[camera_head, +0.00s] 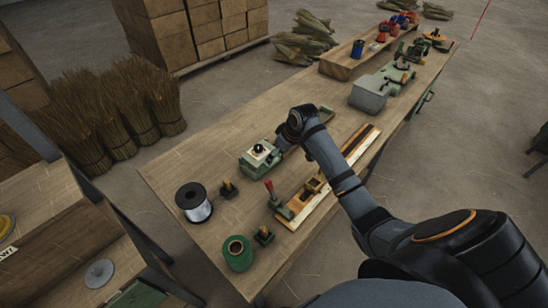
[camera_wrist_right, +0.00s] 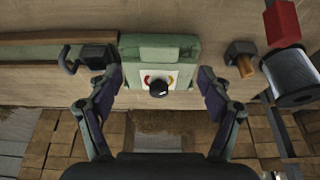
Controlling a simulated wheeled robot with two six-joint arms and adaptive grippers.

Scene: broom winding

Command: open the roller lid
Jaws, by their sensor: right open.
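A green box-shaped unit (camera_head: 247,164) sits on the long wooden table, with a white dial plate and a black knob on it. In the right wrist view the same green unit (camera_wrist_right: 158,48) is centred, and its black knob (camera_wrist_right: 158,89) stands over red and yellow marks. My right gripper (camera_wrist_right: 159,87) is open, with one finger on each side of the green unit's near part. Nothing is seen between the fingers except the knob and plate, and contact cannot be told. I cannot tell which part is the roller lid. My left gripper is not in view.
A spool of silver wire (camera_head: 200,210), a green roll (camera_head: 237,253) and a red-handled tool (camera_head: 272,192) stand near the unit. A grey-green machine (camera_head: 369,96) is farther along the table. Bristle bundles (camera_head: 112,112) stand on the floor at left.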

